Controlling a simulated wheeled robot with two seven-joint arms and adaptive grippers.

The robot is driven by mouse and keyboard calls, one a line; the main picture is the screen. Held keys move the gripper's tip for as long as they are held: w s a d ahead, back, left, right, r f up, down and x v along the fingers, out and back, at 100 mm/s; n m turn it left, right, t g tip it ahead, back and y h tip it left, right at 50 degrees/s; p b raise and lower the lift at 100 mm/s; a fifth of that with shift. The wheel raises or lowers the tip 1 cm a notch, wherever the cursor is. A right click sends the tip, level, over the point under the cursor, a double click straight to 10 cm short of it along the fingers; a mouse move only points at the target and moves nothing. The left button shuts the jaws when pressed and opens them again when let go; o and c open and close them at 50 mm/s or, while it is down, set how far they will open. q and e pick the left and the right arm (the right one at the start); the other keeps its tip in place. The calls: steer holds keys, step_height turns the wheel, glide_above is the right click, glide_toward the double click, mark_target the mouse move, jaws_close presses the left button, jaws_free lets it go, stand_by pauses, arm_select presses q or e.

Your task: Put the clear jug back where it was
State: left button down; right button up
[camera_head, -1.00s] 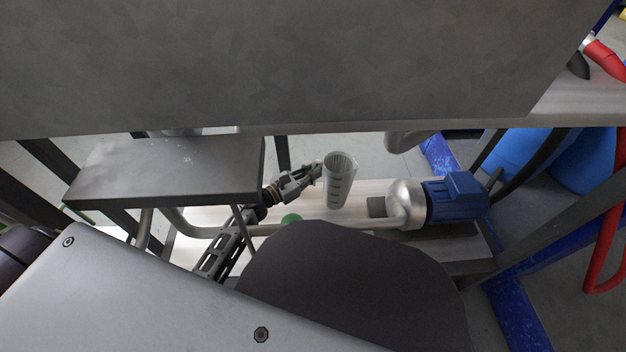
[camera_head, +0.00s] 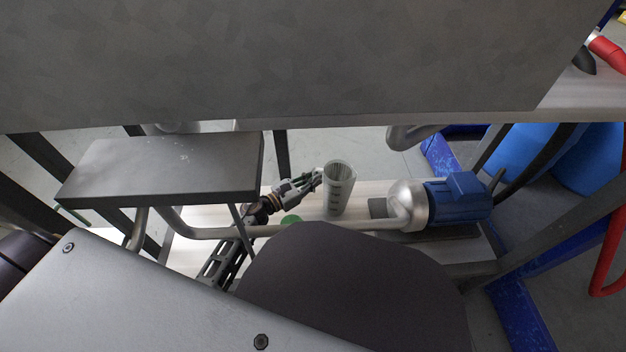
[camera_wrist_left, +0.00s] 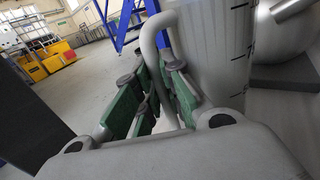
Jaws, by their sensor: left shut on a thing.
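The clear jug (camera_head: 338,188) stands about upright on or just above the pale lower shelf (camera_head: 375,190), left of the pump; I cannot tell whether its base touches. My left gripper (camera_head: 316,180) reaches in from the left and is shut on the jug's handle. In the left wrist view the green finger pads (camera_wrist_left: 160,95) close around the handle (camera_wrist_left: 152,45), and the jug's graduated wall (camera_wrist_left: 215,45) fills the upper right. My right gripper is not in view.
A blue motor pump (camera_head: 455,200) with a steel head stands right of the jug, its pipe (camera_head: 270,230) running in front. A large grey panel (camera_head: 280,60) covers the top. A green round thing (camera_head: 291,219) lies near the gripper.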

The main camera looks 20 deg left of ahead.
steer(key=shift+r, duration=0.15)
arm_select(q)
steer(key=c, duration=1.6)
jaws_free()
steer(key=shift+f, duration=0.1)
steer(key=shift+o, duration=0.4)
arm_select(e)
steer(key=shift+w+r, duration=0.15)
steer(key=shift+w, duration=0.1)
arm_select(q)
steer(key=p+v, duration=0.2)
steer(key=v, duration=1)
steer(key=shift+p, duration=0.4)
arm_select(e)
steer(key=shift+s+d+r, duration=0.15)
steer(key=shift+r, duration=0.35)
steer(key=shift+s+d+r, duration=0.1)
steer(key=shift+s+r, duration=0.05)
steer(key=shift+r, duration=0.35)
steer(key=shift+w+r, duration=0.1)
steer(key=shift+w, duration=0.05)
